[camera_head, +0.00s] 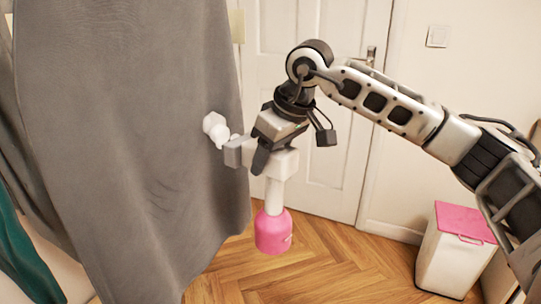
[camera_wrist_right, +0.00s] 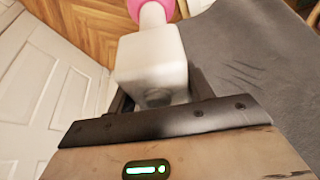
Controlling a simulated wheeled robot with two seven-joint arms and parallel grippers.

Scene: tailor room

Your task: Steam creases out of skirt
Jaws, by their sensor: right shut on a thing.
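The creases (camera_wrist_right: 245,75) also show on the skirt in the right wrist view. My right gripper (camera_head: 262,150) is shut on a garment steamer (camera_head: 274,195) with a white body and a pink tank (camera_head: 273,232). The steamer's white nozzle (camera_head: 216,130) points left at the skirt, close to its right edge; I cannot tell whether it touches. In the right wrist view the steamer's white body (camera_wrist_right: 151,62) sits between the fingers. My left gripper is not in view.
A white bin with a pink lid (camera_head: 464,222) stands on the wooden floor (camera_head: 330,262) at the right. A white door (camera_head: 310,105) is behind my right arm. Dark green cloth (camera_head: 22,255) shows at the lower left edge.

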